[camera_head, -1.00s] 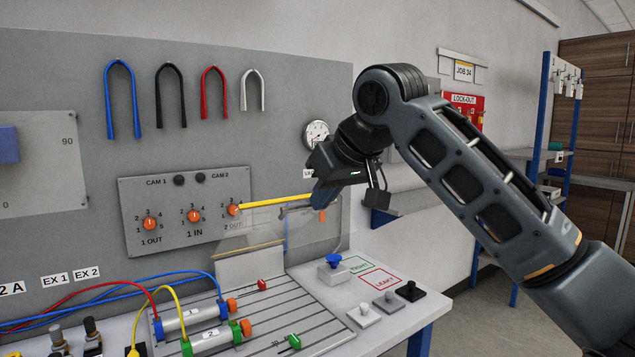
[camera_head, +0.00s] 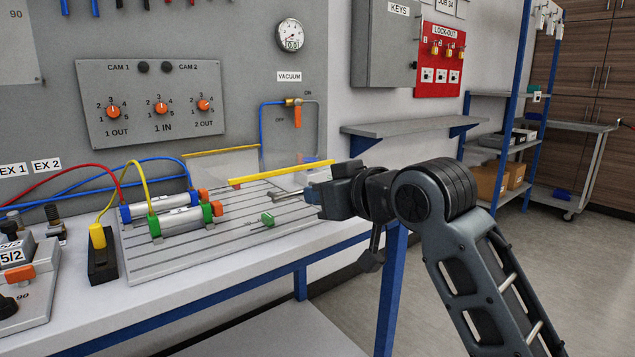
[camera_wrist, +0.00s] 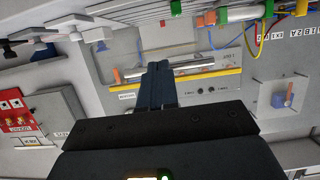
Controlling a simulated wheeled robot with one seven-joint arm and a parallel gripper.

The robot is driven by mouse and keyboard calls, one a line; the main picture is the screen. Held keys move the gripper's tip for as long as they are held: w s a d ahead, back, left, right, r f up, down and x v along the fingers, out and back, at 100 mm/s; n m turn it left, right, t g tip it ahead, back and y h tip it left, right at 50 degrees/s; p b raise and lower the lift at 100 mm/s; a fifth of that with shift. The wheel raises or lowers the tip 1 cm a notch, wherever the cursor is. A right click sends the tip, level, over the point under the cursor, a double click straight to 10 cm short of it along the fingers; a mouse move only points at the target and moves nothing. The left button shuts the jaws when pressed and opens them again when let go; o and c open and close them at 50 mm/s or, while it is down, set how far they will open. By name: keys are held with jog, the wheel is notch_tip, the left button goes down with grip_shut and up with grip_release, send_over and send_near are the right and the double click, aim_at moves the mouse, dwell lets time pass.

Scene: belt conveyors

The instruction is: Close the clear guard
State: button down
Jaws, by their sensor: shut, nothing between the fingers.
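The clear guard is a see-through panel, hard to make out, with a yellow front edge (camera_head: 283,173). In the head view it leans out from its back edge (camera_head: 220,151) over the slotted plate, with the yellow edge above the plate. My gripper (camera_head: 308,190) is at the right end of the yellow edge, pointing left. In the wrist view my gripper (camera_wrist: 158,68) shows dark fingers together and empty, and the yellow edge (camera_wrist: 205,73) runs across behind them. I cannot tell whether they touch the guard.
Two cylinders (camera_head: 178,220) with coloured hoses lie on the slotted plate (camera_head: 150,262), left of my gripper. A green knob (camera_head: 267,220) sits near the plate's front. A grey shelf (camera_head: 410,133) juts from the wall at right.

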jog(key=shift+w+a+f+b, duration=0.15)
jog(key=shift+f+b, duration=0.3)
jog(key=shift+f, duration=0.85)
jog(key=shift+r, duration=0.1)
